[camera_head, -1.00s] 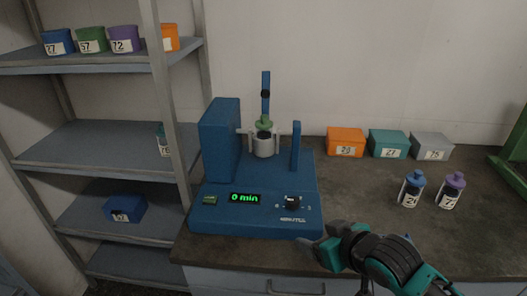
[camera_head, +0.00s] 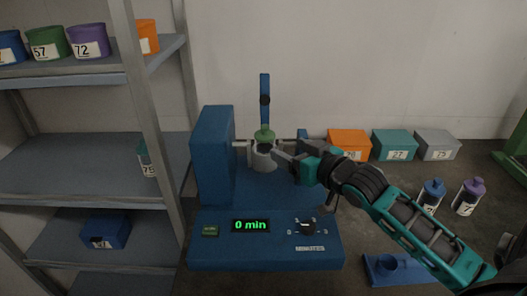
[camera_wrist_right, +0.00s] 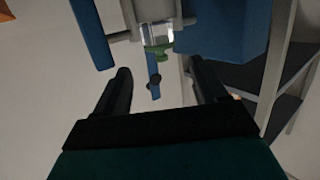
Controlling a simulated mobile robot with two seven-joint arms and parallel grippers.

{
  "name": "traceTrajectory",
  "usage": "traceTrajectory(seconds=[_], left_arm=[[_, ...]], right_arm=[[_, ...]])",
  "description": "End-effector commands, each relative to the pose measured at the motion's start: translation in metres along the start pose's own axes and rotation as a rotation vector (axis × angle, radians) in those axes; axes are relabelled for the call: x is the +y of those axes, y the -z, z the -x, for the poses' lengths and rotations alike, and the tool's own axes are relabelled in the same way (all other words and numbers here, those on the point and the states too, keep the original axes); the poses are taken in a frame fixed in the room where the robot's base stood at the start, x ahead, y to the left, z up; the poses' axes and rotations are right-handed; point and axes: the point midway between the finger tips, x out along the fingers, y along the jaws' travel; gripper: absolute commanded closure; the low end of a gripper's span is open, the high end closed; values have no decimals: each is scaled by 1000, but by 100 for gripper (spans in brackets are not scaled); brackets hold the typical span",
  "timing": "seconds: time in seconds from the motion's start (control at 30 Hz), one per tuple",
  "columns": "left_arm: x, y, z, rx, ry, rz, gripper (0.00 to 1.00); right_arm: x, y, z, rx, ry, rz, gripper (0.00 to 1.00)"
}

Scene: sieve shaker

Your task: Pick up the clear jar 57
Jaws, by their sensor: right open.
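A clear jar with a green lid (camera_head: 265,135) stands upright in the grey holder (camera_head: 262,158) of the blue shaker (camera_head: 218,155). No number on it can be read. In the right wrist view the clear jar (camera_wrist_right: 155,30) and its green lid appear upside down, beyond my fingers. My right gripper (camera_head: 280,155) is open and reaches in from the right, close to the holder. In the wrist view the space between my right fingers (camera_wrist_right: 163,88) is empty, and the lid lies ahead of it. My left gripper is not in view.
A blue upright bar (camera_head: 265,100) rises above the lid. Orange (camera_head: 348,143), teal (camera_head: 394,144) and grey (camera_head: 437,145) boxes stand along the wall. Blue-lidded (camera_head: 432,193) and purple-lidded (camera_head: 468,196) bottles stand at right. A shelf rack (camera_head: 75,165) is at left.

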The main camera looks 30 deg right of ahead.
Motion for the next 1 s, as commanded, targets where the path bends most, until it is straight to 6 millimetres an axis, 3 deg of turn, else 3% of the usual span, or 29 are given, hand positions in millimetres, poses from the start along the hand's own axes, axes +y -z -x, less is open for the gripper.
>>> traceTrajectory(seconds=[0.2, 0.47, 0.8, 1.0], left_arm=[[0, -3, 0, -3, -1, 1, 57], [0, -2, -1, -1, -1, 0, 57], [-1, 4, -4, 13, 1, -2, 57], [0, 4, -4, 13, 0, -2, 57]], right_arm=[[0, 1, -30, 1, -1, 1, 29], [0, 1, -43, 0, -1, 1, 29], [2, 4, -84, -1, 0, 1, 29], [2, 4, -92, -1, 1, 2, 29]])
